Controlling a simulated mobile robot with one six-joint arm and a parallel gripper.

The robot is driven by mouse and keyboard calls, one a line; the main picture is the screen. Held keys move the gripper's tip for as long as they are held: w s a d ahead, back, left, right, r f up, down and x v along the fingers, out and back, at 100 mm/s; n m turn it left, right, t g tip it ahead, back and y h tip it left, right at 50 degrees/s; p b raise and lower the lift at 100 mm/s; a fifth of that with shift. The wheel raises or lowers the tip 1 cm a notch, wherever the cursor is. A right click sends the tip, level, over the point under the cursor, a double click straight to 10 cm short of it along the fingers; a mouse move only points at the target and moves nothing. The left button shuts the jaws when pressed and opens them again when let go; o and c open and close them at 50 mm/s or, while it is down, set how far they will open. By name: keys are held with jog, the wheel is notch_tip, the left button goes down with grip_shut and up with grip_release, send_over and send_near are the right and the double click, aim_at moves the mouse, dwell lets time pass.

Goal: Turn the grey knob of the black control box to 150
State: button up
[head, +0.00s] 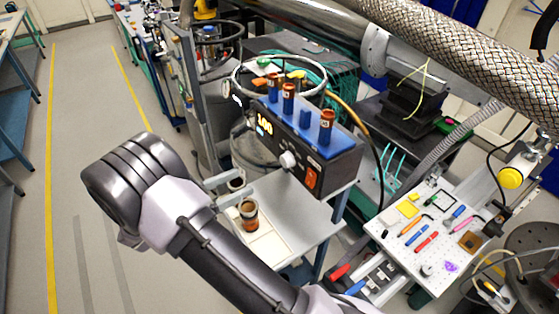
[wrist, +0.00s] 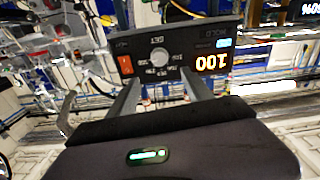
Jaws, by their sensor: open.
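The black control box (head: 335,163) stands on a small white table, with a blue top. My gripper (head: 245,181) is open and empty in front of the box, apart from the knob. In the wrist view its two fingers (wrist: 162,88) lie below the knob, one to each side.
Several blue, copper-topped cylinders (head: 326,126) stand on the box. A brown jar (head: 248,214) stands on the white table (head: 290,215) close by my gripper. A tool board (head: 400,255) lies at right; a braided hose (head: 470,55) crosses above. The floor at left is clear.

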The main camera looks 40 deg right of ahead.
aim_at(283, 163)
jog(key=d, duration=0.8)
jog(key=s+d, duration=0.1)
jog(key=d, duration=0.3)
jog(key=shift+d, duration=0.25)
jog(key=shift+c, duration=0.2)
grip_shut()
